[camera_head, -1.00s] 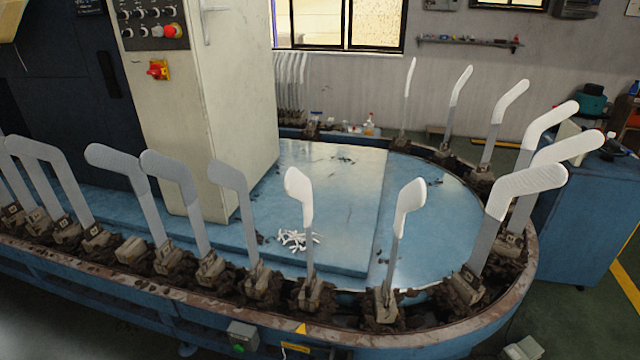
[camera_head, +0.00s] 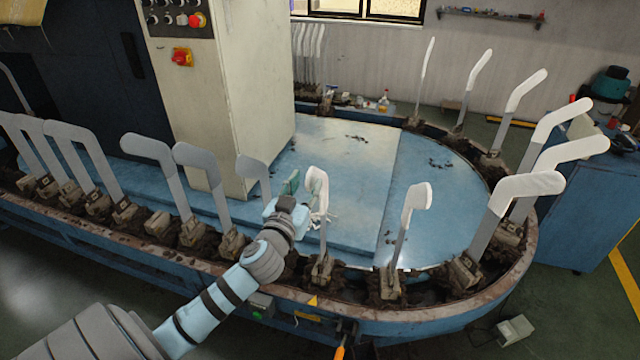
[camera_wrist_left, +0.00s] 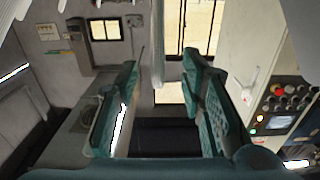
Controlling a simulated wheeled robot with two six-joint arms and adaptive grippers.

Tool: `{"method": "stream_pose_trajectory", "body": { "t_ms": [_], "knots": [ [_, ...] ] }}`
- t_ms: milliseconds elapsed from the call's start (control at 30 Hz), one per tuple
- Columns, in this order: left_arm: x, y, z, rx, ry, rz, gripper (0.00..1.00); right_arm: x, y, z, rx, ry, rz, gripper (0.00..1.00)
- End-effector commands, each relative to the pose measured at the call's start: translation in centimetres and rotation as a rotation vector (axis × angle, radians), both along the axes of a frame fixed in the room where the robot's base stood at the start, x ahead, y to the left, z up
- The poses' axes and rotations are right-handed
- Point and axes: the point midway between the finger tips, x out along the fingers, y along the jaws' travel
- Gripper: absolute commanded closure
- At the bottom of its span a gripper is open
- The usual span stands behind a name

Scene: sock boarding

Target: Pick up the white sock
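A white sock (camera_head: 318,185) is on an upright board at the front edge of the blue machine, partly hidden by my gripper. My left gripper (camera_head: 303,178) is at the upper part of this board, with its green fingers apart. In the left wrist view its fingers (camera_wrist_left: 168,75) are open, and a pale upright strip (camera_wrist_left: 157,45) shows between them; I cannot tell whether they touch it. Another white sock (camera_head: 416,197) covers the top of the board to the right. My right gripper is out of view.
Several grey boards (camera_head: 150,150) stand along the left front rim, and several white-topped ones (camera_head: 528,186) curve around the right. A white heap (camera_head: 330,218) lies on the blue platform (camera_head: 350,150), partly behind my gripper. A tall pale cabinet (camera_head: 215,100) stands behind left.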

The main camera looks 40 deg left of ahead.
Motion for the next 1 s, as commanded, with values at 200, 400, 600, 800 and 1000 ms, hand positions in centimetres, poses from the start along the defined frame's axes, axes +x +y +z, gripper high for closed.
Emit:
{"method": "stream_pose_trajectory", "body": {
  "t_ms": [200,400,600,800,1000],
  "knots": [
    [3.0,1.0,-0.5,-0.003,0.000,0.001,0.64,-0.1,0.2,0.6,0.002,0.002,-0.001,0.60],
    [5.6,1.9,-0.8,-0.002,0.002,-0.002,0.64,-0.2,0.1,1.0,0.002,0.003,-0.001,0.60],
    [5.7,1.9,-0.9,-0.002,0.002,-0.002,0.67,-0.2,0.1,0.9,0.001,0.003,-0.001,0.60],
    [5.6,1.9,-0.9,-0.002,0.002,-0.002,0.99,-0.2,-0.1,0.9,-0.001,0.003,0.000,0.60],
    [5.6,1.9,-0.9,-0.002,0.002,-0.002,1.00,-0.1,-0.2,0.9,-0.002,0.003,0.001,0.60]
  ]
}}
